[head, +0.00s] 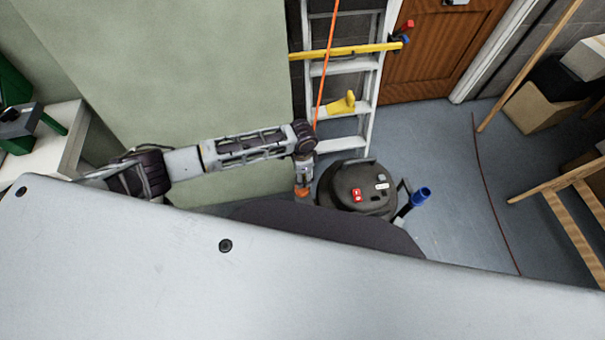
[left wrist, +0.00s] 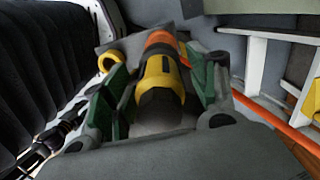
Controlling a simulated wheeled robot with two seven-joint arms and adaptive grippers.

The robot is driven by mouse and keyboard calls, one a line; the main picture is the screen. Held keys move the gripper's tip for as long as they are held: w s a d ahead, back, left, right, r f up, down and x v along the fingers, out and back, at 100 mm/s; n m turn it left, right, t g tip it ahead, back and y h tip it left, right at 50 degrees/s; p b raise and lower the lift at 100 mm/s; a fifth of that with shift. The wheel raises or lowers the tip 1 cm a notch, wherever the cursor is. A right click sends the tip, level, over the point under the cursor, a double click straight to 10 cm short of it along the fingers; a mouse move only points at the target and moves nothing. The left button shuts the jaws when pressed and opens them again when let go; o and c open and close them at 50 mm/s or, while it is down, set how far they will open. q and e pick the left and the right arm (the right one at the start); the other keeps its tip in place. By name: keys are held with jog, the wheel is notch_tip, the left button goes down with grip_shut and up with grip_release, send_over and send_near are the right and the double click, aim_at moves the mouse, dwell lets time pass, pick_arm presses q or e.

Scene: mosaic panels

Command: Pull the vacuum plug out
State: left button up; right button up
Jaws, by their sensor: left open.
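The vacuum (head: 345,178) is a dark round canister on the floor, with a red switch on its top. My left gripper (head: 303,190) points down at the vacuum's left side, with something orange at its tips. In the left wrist view a yellow and black plug (left wrist: 160,78) with an orange end lies between the green-padded fingers of the left gripper (left wrist: 160,85). The fingers are open, one on each side of the plug; I cannot tell whether they touch it. The plug's socket is hidden. My right gripper is not in view.
An orange cable (head: 326,68) hangs past a white ladder (head: 366,90) with a yellow level (head: 345,51) and a yellow tool (head: 342,103) on it. A blue nozzle (head: 421,196) stands right of the vacuum. A pale green panel (head: 190,70) stands behind my left arm.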

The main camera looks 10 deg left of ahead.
pick_arm(q)
jog(key=shift+p, duration=0.4)
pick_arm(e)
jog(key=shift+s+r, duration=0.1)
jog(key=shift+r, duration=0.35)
pick_arm(q)
grip_shut()
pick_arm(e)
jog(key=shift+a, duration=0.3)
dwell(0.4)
pick_arm(q)
jog(key=shift+r, duration=0.15)
jog(key=shift+r+p, duration=0.15)
jog(key=shift+p, duration=0.15)
jog(key=shift+r, duration=0.15)
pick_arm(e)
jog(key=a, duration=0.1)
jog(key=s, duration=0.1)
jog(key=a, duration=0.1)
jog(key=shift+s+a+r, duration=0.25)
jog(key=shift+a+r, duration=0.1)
